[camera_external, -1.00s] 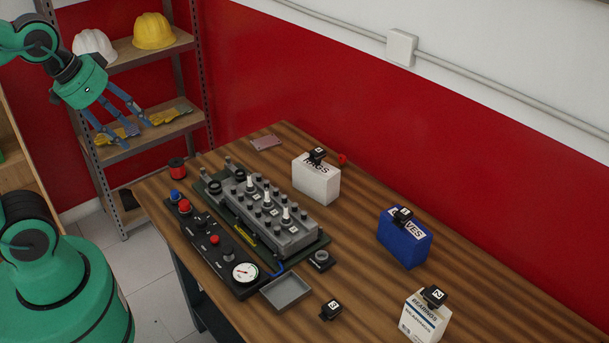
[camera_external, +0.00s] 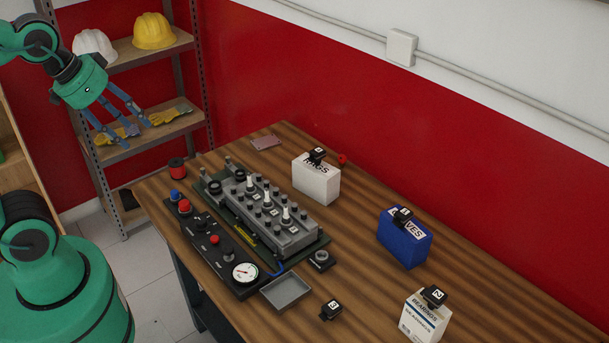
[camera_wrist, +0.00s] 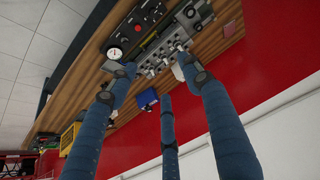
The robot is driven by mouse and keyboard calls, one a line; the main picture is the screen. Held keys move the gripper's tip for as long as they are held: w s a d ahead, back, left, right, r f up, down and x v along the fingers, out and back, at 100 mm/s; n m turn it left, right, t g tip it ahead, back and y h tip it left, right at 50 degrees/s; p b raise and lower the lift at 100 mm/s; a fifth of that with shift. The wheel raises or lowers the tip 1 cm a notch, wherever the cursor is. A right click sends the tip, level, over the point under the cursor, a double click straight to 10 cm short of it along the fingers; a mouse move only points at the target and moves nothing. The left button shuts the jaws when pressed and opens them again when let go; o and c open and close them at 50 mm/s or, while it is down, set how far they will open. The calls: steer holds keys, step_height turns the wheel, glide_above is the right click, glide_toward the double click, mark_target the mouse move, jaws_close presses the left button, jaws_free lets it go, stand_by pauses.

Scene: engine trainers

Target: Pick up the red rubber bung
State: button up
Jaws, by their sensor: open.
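My gripper (camera_external: 126,129) hangs in the air at the upper left, in front of the shelf and well apart from the red piece. Its blue fingers are spread open and empty. They also reach into the wrist view (camera_wrist: 158,72), where I cannot make out the bung.
The white box (camera_external: 316,182) stands beside the engine trainer (camera_external: 275,235). A red wall (camera_external: 470,165) runs behind.

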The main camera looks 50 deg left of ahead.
steer(key=shift+w, duration=0.1)
steer(key=w+a+f+g, duration=0.2)
steer(key=w+a+f, duration=0.2)
steer(key=f, duration=0.4)
steer(key=w+a+f+n+g, duration=0.1)
steer(key=w+a+f, duration=0.3)
steer(key=f, duration=0.5)
steer(key=w+a+f+g, duration=0.2)
steer(key=w+a+f, duration=0.3)
steer(key=f, duration=0.3)
steer(key=shift+w+f+n+g+p, duration=0.25)
steer(key=shift+f+n+g+p, duration=0.05)
steer(key=shift+f+n+p, duration=0.1)
steer(key=shift+a+f, duration=0.1)
steer(key=shift+f, duration=0.05)
steer(key=b, duration=0.2)
glide_above(184, 202)
steer(key=shift+f, duration=4.15)
steer(key=shift+f, duration=0.1)
steer(key=shift+f+b, duration=0.45)
steer(key=shift+f, duration=2.05)
